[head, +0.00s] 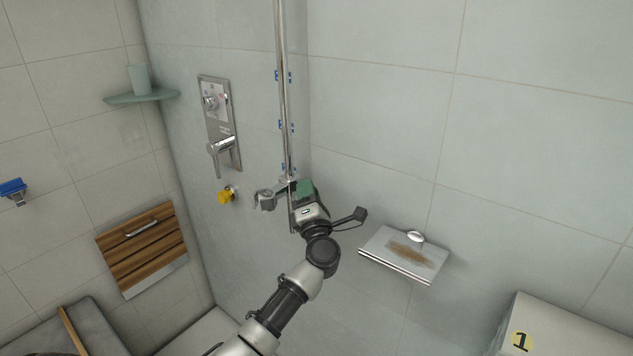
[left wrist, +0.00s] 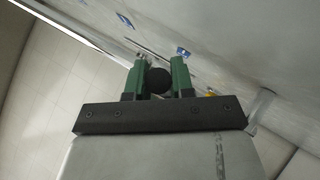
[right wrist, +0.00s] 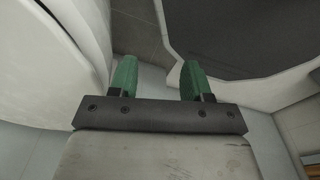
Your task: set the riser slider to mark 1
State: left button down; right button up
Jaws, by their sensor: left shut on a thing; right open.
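The chrome riser rail (head: 282,100) runs upright along the wall in the head view. Several small blue marks (head: 282,125) sit in pairs beside it; their numbers are too small to read. The slider, with a grey holder piece (head: 266,200) jutting left, is low on the rail, just below the lowest visible blue pair. My left gripper (head: 301,190) is at the slider and partly hides it. In the left wrist view, the left gripper's green fingers (left wrist: 158,78) are shut on a dark round knob (left wrist: 158,81). My right gripper (right wrist: 158,80) is open and empty.
A shower valve plate with lever (head: 220,125) and a yellow fitting (head: 227,194) are left of the rail. A small shelf (head: 385,258) is at right. A wooden fold-up seat (head: 140,250) and a corner shelf with a cup (head: 140,80) are on the left wall.

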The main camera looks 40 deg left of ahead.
pick_arm(q)
jog(key=shift+f, duration=0.5)
jog(key=c, duration=1.3)
grip_release()
jog(key=shift+c, duration=0.2)
jog(key=o, duration=0.4)
jog(key=shift+s+d+r, duration=0.1)
jog(key=shift+r, duration=0.05)
jog(key=shift+s+d+f, duration=0.2)
jog(key=shift+s+d+r+b, duration=0.1)
jog(key=shift+s+d+b, duration=1.2)
jog(key=shift+s+d, duration=3.2)
